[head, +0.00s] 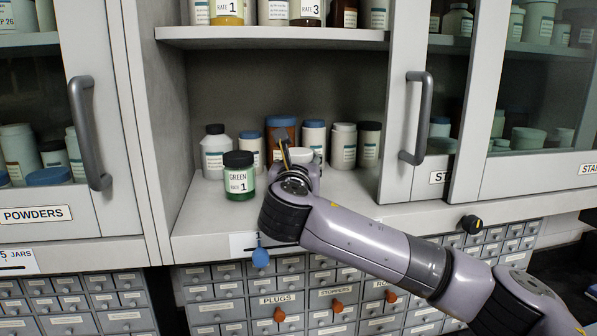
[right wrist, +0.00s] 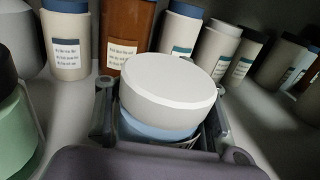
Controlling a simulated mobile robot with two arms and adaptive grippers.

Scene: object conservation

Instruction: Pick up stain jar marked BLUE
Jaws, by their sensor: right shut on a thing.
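My right gripper (head: 297,165) reaches into the open cabinet bay. In the right wrist view my right gripper (right wrist: 162,118) has a finger on each side of a white-lidded jar (right wrist: 170,92) and is shut on it. The jar's body below the lid is light blue; I cannot read its label. In the head view its pale lid (head: 302,154) shows behind the gripper, and the rest is hidden. A jar marked GREEN (head: 239,181) with a dark lid stands to the left, apart from the gripper. My left gripper is not in view.
Behind the held jar stand a brown jar (head: 281,132), a white bottle with a dark cap (head: 214,152) and several lidded jars. An upper shelf (head: 270,34) is overhead. Door handles (head: 418,118) flank the bay.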

